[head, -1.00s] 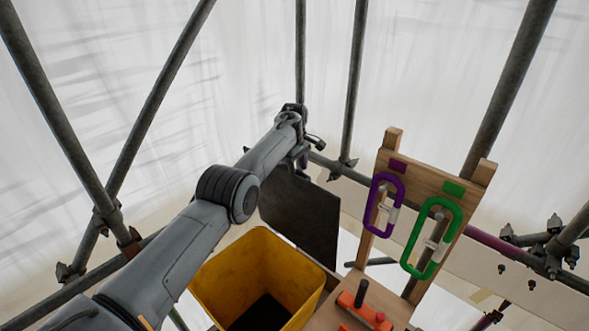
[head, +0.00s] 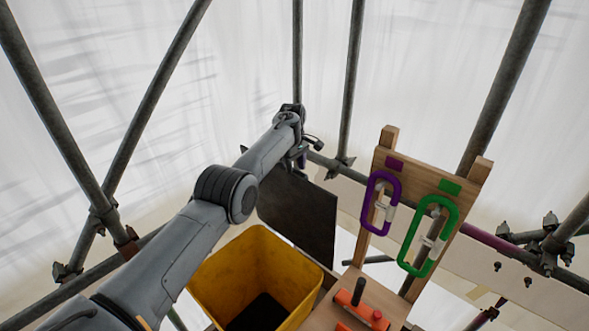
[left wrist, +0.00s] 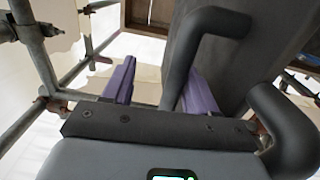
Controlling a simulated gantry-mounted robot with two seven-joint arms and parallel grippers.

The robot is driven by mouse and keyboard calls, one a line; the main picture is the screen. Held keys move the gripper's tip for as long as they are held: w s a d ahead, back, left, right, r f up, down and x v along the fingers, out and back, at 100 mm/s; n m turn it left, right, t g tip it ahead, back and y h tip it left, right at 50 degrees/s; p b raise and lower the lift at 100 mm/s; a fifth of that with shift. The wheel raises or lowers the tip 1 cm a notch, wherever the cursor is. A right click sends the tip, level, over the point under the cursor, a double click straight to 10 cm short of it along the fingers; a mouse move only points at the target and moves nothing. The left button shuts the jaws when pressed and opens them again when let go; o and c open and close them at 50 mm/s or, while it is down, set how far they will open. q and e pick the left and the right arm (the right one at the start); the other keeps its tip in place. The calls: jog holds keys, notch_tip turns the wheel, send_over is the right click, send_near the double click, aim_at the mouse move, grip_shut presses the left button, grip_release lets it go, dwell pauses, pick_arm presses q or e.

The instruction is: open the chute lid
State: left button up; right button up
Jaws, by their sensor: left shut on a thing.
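The chute lid (head: 297,215) is a dark flat panel. In the head view it stands steeply raised behind the yellow chute (head: 228,283), whose mouth is uncovered and dark inside. My left gripper (head: 302,158) is at the lid's upper edge, mostly hidden by my own arm. In the left wrist view, the purple fingers of my left gripper (left wrist: 152,88) are shut on the lid's dark bent-bar handle (left wrist: 184,70). The lid's dark face (left wrist: 255,60) shows beyond the handle. The part of the handle between the fingertips is partly hidden. My right gripper is not in view.
A wooden board (head: 428,178) right of the chute carries a purple carabiner (head: 370,203) and a green carabiner (head: 456,232). Scaffold poles (head: 349,85) and white sheeting surround the area.

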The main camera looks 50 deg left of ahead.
pick_arm(q)
jog(key=shift+w+r, duration=0.15)
jog(key=shift+r, duration=0.25)
notch_tip(320, 180, up, 10)
jog(key=shift+s, duration=0.45)
jog(key=shift+r, duration=0.15)
dwell(0.3)
